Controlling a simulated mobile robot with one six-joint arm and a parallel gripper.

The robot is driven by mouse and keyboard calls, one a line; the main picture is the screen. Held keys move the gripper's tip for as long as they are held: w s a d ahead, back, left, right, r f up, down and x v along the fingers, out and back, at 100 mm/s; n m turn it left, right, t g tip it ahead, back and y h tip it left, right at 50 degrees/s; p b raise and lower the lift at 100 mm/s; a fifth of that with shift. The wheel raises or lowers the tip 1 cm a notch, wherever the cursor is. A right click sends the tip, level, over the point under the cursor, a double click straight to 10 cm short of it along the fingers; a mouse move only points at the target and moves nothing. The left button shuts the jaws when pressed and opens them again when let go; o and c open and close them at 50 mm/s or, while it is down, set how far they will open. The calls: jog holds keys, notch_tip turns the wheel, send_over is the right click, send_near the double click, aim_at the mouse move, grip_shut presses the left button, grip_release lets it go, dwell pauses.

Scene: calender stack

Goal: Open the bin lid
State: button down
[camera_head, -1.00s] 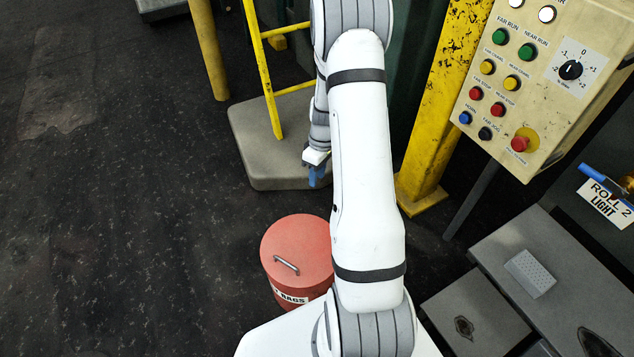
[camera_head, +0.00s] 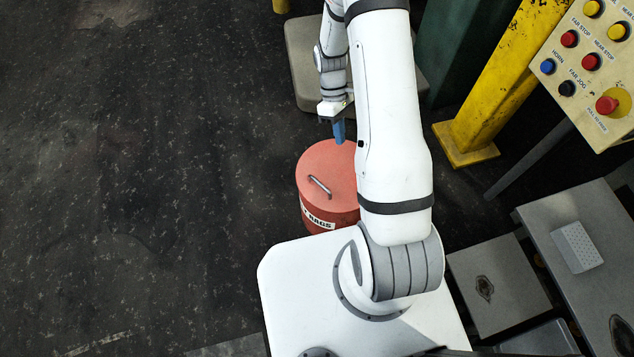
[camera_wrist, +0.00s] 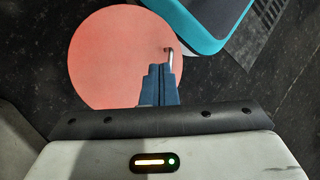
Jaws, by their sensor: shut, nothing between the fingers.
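The bin is a red drum with a round red lid (camera_head: 330,165) and a metal bar handle (camera_head: 320,187) on top. A white label shows on its side, partly reading "RAGS". The lid lies flat on the bin, shut. My gripper (camera_head: 339,138) points down with blue fingers, in line with the lid's far edge in the head view. In the wrist view, the fingers (camera_wrist: 160,72) are shut and empty, seen over the red lid (camera_wrist: 105,60). The handle (camera_wrist: 169,50) shows just beyond the fingertips. Whether they touch it I cannot tell.
A yellow post (camera_head: 490,90) and a control panel (camera_head: 590,70) with coloured buttons stand at the right. Grey metal boxes (camera_head: 500,285) are at the lower right. A grey block (camera_head: 305,75) lies behind the bin. The dark floor at left is clear.

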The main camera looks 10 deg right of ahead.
jog(key=s+a+f+n+g+h+b, duration=0.2)
jog(key=s+a+f+h+b, duration=0.25)
jog(key=f, duration=0.35)
jog(key=n+h+b, duration=0.4)
jog(key=h, duration=0.3)
send_over(310, 195)
jog(key=s+d, duration=0.2)
jog(key=s, duration=0.2)
jog(key=shift+t, duration=0.4)
jog(key=f, duration=0.5)
jog(key=shift+w+a+f, duration=0.15)
jog(key=shift+a+f, duration=0.05)
jog(key=shift+f, duration=0.15)
jog(key=s+a+f+n+t+h+b, duration=0.1)
jog(key=a+f+n+t+h+b, duration=0.3)
jog(key=t, duration=0.5)
jog(key=a+f+n+t+h+b, duration=0.1)
jog(key=a+f+n+t+b, duration=0.45)
jog(key=t, duration=0.35)
jog(key=b+x, duration=0.1)
jog(key=x, duration=0.5)
jog(key=b+x, duration=0.1)
jog(key=x, duration=0.2)
jog(key=shift+s+r+b, duration=0.25)
jog(key=shift+r+b, duration=0.05)
jog(key=shift+r, duration=0.1)
jog(key=shift+w+d+r, duration=0.15)
jog(key=shift+w+d, duration=0.05)
jog(key=shift+d, duration=0.1)
jog(key=shift+r, duration=0.1)
